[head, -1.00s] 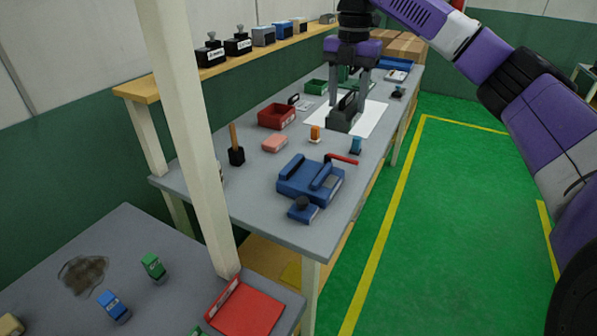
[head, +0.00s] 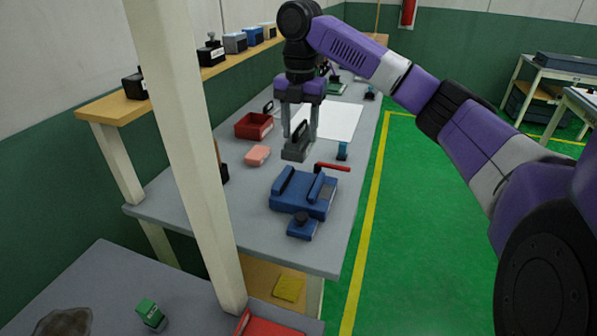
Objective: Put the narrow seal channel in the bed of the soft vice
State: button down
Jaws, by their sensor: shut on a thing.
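My gripper (head: 299,138) points down and is shut on a dark grey piece, taken as the narrow seal channel (head: 295,152). The fingers stand at its sides and hide part of it. It appears to be above the bench, just behind the soft vice; the exact height is hard to tell. The soft vice (head: 318,208) is blue, with two raised blue jaws and an open bed between them. A red handle (head: 333,167) shows at its back right. The bed looks empty.
A pink block (head: 257,155) lies left of my gripper and a small blue clip (head: 342,151) stands to its right. A red bin (head: 253,125) and white sheet (head: 342,122) lie farther back. A blue block with a dark knob (head: 302,226) sits before the vice. A pale post (head: 185,150) rises at left.

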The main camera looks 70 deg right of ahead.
notch_tip(320, 180, down, 12)
jog(key=shift+s+p, duration=0.1)
jog(key=shift+p, duration=0.25)
jog(key=shift+f, duration=0.1)
jog(key=c, duration=0.6)
grip_release()
notch_tip(320, 180, up, 12)
jog(key=shift+r+b, duration=0.1)
jog(key=shift+b, duration=0.45)
jog(key=shift+d, duration=0.1)
